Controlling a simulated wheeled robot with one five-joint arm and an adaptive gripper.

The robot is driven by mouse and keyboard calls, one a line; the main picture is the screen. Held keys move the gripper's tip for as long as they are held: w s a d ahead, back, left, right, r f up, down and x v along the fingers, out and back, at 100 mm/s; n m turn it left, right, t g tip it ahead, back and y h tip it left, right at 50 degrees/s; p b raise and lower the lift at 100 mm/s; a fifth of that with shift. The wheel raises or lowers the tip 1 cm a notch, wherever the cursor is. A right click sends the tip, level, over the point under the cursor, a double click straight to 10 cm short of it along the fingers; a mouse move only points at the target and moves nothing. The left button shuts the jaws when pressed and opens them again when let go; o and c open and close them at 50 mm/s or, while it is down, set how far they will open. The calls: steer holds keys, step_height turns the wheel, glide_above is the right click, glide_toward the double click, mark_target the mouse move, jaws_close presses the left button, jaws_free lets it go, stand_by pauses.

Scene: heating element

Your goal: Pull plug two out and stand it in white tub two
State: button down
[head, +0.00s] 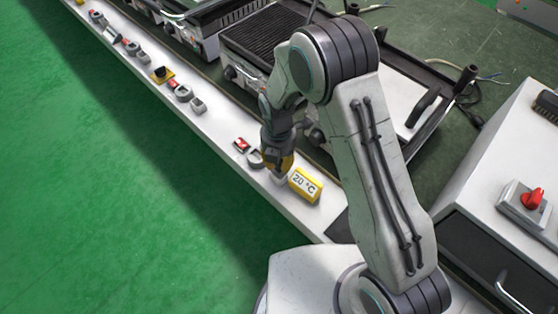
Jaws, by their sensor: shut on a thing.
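A small round pale tub (255,159) stands on the strip just left of the gripper. No number shows on the plug or the tub.
A yellow box reading 20 °C (305,185) stands close right of the gripper. A red switch (242,145) is left of the tub. Similar switches, tubs and blocks line the strip (220,122) to the upper left. Grills (265,40) stand behind; a white cabinet (500,160) is right.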

mark_target(279, 169)
steer(key=shift+f+b, duration=1.7)
steer(key=shift+f, duration=0.35)
steer(key=c, duration=1.1)
jaws_free()
steer(key=shift+r, duration=0.1)
steer(key=shift+o, duration=0.2)
steer(key=shift+r, duration=0.1)
step_height(279, 169, up, 11)
steer(key=shift+w+a+r, duration=0.15)
steer(key=shift+r, duration=0.25)
